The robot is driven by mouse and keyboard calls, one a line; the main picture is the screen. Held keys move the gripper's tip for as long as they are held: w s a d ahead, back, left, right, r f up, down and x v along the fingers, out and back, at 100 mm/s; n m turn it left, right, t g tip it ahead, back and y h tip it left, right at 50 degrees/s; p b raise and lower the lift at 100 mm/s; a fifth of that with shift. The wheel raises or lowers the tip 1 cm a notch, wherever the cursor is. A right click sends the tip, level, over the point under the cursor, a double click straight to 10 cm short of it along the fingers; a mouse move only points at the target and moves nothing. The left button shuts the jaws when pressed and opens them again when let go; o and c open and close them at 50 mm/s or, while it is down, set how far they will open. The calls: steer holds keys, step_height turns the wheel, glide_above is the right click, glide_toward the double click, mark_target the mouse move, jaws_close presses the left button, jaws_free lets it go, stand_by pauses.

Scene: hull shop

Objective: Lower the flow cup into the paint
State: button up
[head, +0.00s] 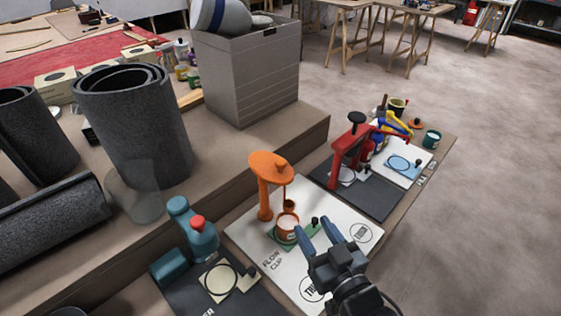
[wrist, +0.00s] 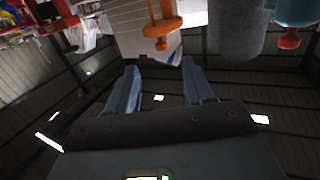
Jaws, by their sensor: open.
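An orange stand (head: 265,190) with a round top rises from a white board (head: 245,228) labelled "FLOW CUP". A small brown cup, seemingly the flow cup (head: 289,204), hangs on a thin rod below the top. It is just over an orange-brown pot of pale paint (head: 287,228) on a green base (head: 308,233) with a dark knob (head: 315,221). My gripper (head: 318,225) is open and empty, its blue fingers close in front of the pot and around the knob's area; contact cannot be told. In the wrist view the stand (wrist: 162,27) appears beyond my open fingers (wrist: 160,70).
A red press-like stand (head: 345,160) is on a dark mat to the right. A raised shelf behind carries dark rolls (head: 135,125) and a grey crate (head: 250,75). Open floor lies right.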

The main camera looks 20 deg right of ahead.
glide_toward(283, 165)
steer(key=shift+t, duration=0.4)
steer(key=w, duration=0.4)
steer(key=shift+w+f, duration=0.15)
steer(key=shift+f, duration=0.15)
steer(key=shift+w+f+b, duration=0.1)
steer(key=shift+w+b, duration=0.25)
steer(key=shift+w, duration=3.2)
steer(key=shift+c, duration=0.3)
jaws_close()
